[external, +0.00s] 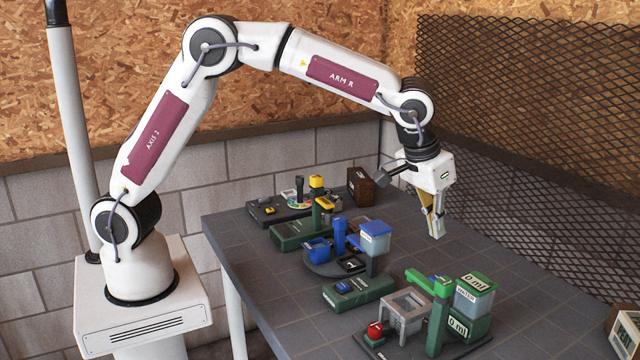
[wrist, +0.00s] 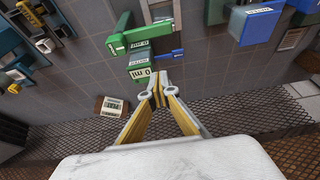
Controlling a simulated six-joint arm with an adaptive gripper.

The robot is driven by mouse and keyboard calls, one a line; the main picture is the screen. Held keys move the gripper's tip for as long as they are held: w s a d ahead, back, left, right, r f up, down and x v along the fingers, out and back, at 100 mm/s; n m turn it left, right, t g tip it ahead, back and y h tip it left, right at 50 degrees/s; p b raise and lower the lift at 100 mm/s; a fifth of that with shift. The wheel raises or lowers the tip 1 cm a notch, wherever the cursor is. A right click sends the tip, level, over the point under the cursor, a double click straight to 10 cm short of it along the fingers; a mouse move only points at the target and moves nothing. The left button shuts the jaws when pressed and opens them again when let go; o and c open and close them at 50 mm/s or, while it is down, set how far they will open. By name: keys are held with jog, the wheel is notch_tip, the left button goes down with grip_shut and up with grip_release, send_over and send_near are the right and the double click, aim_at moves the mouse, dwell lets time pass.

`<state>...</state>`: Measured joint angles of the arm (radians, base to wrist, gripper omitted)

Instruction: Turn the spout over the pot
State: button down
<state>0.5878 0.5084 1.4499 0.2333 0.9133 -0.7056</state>
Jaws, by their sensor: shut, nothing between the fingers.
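A green spout-like arm (external: 428,284) sits on a green post at the front of the table, beside a clear container (external: 474,296) with a "0 ml" sign. A grey open-framed stand (external: 405,308) is left of the post. The green arm also shows in the wrist view (wrist: 135,38), beyond my fingertips. Which vessel is the pot, I cannot tell for certain. My gripper (external: 436,233) is shut and empty, pointing down above the right part of the table, behind the green unit and apart from it. Its closed fingers show in the wrist view (wrist: 158,88).
A blue and green unit with a clear box (external: 376,238) stands mid-table, left of my gripper. A yellow-topped unit (external: 325,205) and a brown box (external: 361,187) are farther back. A red button (external: 375,330) is at the front. Mesh fencing (external: 530,110) stands behind the table.

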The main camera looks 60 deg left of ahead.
aim_at(422, 275)
notch_tip(422, 275, down, 9)
jog(key=shift+s+f, duration=0.15)
jog(key=shift+s, duration=0.2)
dwell(1.0)
jog(key=shift+s, duration=0.1)
jog(key=shift+s, duration=0.75)
jog(key=shift+w+a, duration=0.1)
jog(key=shift+w, duration=0.1)
notch_tip(422, 275, up, 9)
jog(key=shift+w+r, duration=0.15)
jog(key=shift+r, duration=0.05)
dwell(1.0)
dwell(0.3)
